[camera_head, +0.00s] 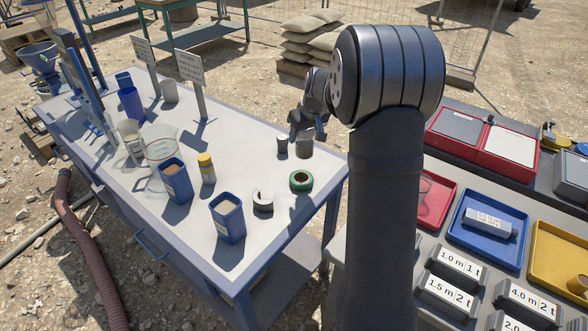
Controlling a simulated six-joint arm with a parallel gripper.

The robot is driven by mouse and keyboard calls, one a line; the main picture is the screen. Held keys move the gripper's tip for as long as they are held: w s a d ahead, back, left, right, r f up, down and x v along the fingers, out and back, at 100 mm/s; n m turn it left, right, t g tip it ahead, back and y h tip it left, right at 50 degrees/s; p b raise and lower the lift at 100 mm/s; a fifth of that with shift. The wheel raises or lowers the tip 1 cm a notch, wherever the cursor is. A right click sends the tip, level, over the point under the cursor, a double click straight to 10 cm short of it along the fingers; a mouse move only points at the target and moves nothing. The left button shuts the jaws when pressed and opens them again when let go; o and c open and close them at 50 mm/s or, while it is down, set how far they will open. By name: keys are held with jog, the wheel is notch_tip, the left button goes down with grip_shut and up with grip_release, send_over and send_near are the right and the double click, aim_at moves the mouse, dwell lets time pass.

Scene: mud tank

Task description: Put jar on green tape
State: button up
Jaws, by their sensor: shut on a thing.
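A roll of green tape (301,180) lies flat on the near right part of the workbench top. A grey jar-like cylinder (304,146) is upright just behind it, apart from the tape. My gripper (310,129) is at the top of this jar and appears shut on it; the fingertips are small and partly hidden by my arm. Whether the jar's base touches the bench cannot be told.
A grey tape roll (263,201), a yellow-lidded bottle (207,168), blue cups (228,218) and a glass beaker (160,150) stand left of the green tape. The bench's right edge is close to the tape. Trays (485,246) lie on another table at right.

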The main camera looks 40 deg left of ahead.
aim_at(304, 142)
jog(key=w+d+r+m+t, duration=0.1)
jog(key=w+d+m, duration=0.15)
jog(key=d, duration=0.85)
jog(key=shift+m+h, duration=0.3)
jog(key=shift+m, duration=0.25)
jog(key=s+a+f, duration=0.1)
jog(key=a+f, duration=0.1)
jog(key=a, duration=0.1)
jog(key=s+a+f, duration=0.1)
jog(key=a+f, duration=0.1)
jog(key=a, duration=0.2)
jog(key=a+f, duration=0.2)
jog(key=a, duration=0.2)
jog(key=shift+s+a+f, duration=0.2)
jog(key=shift+s, duration=0.2)
jog(key=shift+f, duration=1.95)
jog(key=shift+f, duration=0.1)
jog(key=o, duration=1.4)
jog(key=shift+f, duration=0.1)
jog(key=v, duration=1.2)
jog(key=shift+s, duration=0.1)
